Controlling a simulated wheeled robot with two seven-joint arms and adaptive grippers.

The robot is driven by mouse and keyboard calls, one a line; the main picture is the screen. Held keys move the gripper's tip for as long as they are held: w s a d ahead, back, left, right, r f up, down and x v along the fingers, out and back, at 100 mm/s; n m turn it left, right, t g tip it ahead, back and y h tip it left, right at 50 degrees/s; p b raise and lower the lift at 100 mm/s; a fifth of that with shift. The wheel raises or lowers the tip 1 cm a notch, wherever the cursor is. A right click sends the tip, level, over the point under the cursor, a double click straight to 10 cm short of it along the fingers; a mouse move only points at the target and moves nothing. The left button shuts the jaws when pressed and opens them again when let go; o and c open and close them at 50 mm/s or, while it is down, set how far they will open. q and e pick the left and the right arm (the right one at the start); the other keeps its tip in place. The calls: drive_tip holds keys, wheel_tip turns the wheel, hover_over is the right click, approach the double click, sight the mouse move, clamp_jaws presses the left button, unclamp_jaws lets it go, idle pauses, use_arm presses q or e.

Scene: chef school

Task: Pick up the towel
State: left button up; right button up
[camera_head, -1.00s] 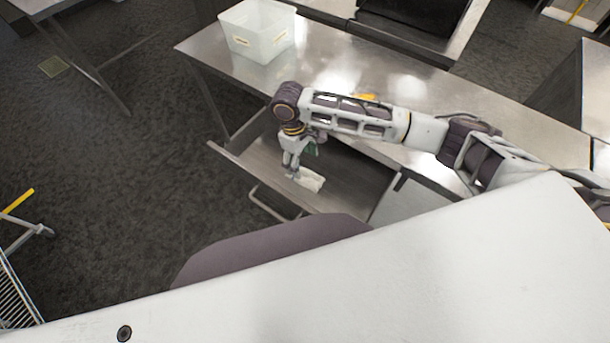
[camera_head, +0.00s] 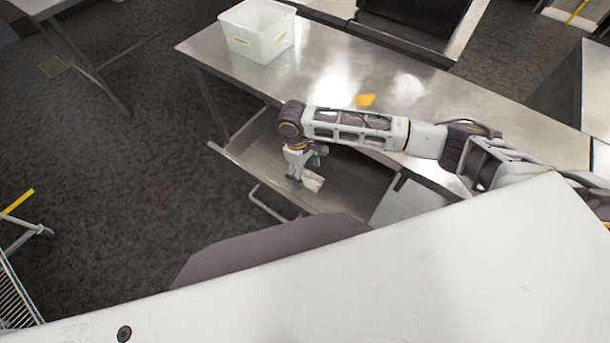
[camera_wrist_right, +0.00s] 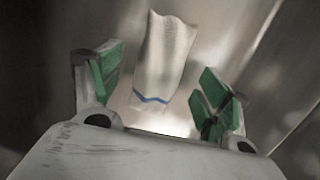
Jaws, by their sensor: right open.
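A white towel (camera_head: 313,181) lies in the open drawer (camera_head: 345,178) under the steel table. In the right wrist view the towel (camera_wrist_right: 163,60) is pale with a blue stripe near its lower end. My right gripper (camera_head: 299,181) reaches down into the drawer beside the towel. In the right wrist view the green-padded fingers of this gripper (camera_wrist_right: 160,92) are spread apart, with the towel showing between and beyond them. I cannot tell how far below the fingertips it lies. My left gripper is not in view.
A clear plastic bin (camera_head: 257,32) stands at the far left of the steel table (camera_head: 330,70). A small orange-yellow item (camera_head: 364,99) lies on the tabletop behind my right arm. The drawer's front panel and handle (camera_head: 268,205) stick out over open dark floor. A wire cart (camera_head: 18,262) is at the left edge.

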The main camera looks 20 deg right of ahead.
drive_tip(key=shift+f, duration=0.9)
drive_tip(key=c, duration=1.1)
